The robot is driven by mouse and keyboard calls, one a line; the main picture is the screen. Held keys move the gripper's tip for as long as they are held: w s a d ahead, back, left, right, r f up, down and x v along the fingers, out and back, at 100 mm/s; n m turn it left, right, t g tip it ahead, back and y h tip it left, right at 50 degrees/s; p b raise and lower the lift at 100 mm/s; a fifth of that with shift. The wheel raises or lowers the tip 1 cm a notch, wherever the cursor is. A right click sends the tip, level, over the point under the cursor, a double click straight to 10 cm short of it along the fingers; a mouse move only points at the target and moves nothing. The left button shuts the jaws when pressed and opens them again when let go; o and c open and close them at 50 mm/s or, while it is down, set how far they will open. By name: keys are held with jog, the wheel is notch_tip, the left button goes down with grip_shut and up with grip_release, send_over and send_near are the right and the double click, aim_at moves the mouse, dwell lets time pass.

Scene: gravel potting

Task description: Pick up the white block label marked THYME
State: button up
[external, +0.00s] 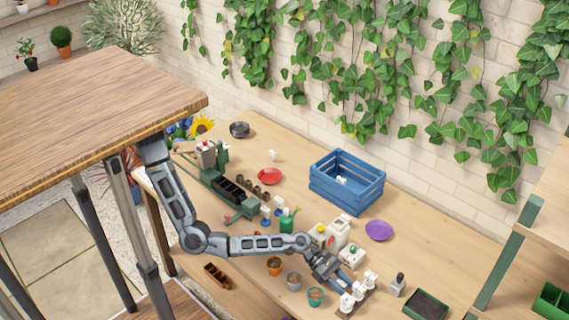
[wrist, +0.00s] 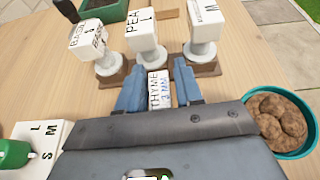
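The white block marked THYME (wrist: 158,90) shows in the wrist view, directly between the two blue fingers of my gripper (wrist: 159,85). Its lettered face is turned toward the camera, and its near end is hidden by the gripper body. The fingers lie close along both its sides; whether they press on it I cannot tell. In the external view my gripper (external: 347,279) is low over the table's front, beside the row of white labels, and the THYME block cannot be picked out there.
White labels marked BASIL (wrist: 90,34), PEA (wrist: 146,22) and one partly readable (wrist: 206,14) stand on brown bases just beyond my fingers. A teal pot of soil (wrist: 300,151) is close at right. A white block with a green knob (wrist: 38,135) is at left. A blue crate (external: 347,190) stands behind.

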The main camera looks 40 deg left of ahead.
grip_shut()
